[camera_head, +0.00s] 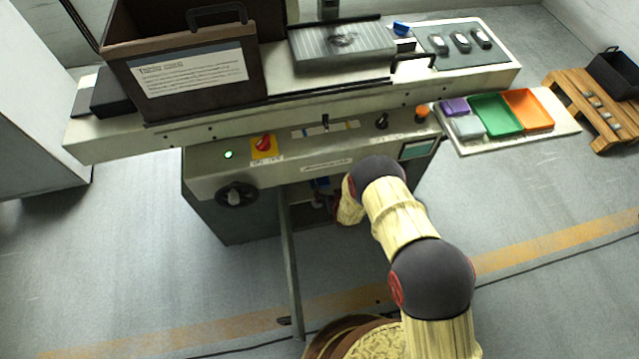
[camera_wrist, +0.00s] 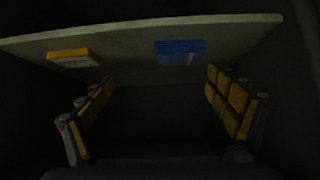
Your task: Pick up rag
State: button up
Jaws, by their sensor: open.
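My gripper (camera_wrist: 158,82) is open in the dark wrist view, with a padded finger on each side and nothing visible between them. Beyond the fingertips is a pale shelf (camera_wrist: 125,57). A flat blue item (camera_wrist: 181,50) with a paler patch and a yellow item with a white face (camera_wrist: 74,58) are on the shelf. I cannot tell for sure whether either is the rag. In the head view, my arm reaches into the opening under the machine's control panel, and the gripper is mostly hidden there. A small blue patch (camera_head: 321,183) shows inside the opening.
The machine's control panel (camera_head: 300,160) overhangs the opening, and a grey upright bar (camera_head: 289,255) stands left of my arm. A brown box (camera_head: 190,110) is on the machine top. Coloured trays (camera_head: 497,115) and a wooden pallet (camera_head: 590,105) are at right. The floor at left is clear.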

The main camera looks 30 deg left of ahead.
aim_at(320, 182)
jog(key=shift+w+a+f+t+y+b, duration=0.45)
jog(key=shift+a+f+b, duration=0.3)
jog(key=shift+a+f, duration=0.4)
jog(key=shift+w+a+f+t+y+b, duration=0.35)
jog(key=shift+w+a+f+b, duration=0.25)
jog(key=shift+a+f+b, duration=0.45)
jog(key=shift+w+a+f+t+y+b, duration=0.4)
jog(key=shift+a+f, duration=0.5)
jog(key=shift+a, duration=0.45)
jog(key=shift+w+r, duration=0.1)
jog(key=shift+c, duration=0.5)
jog(key=c, duration=1)
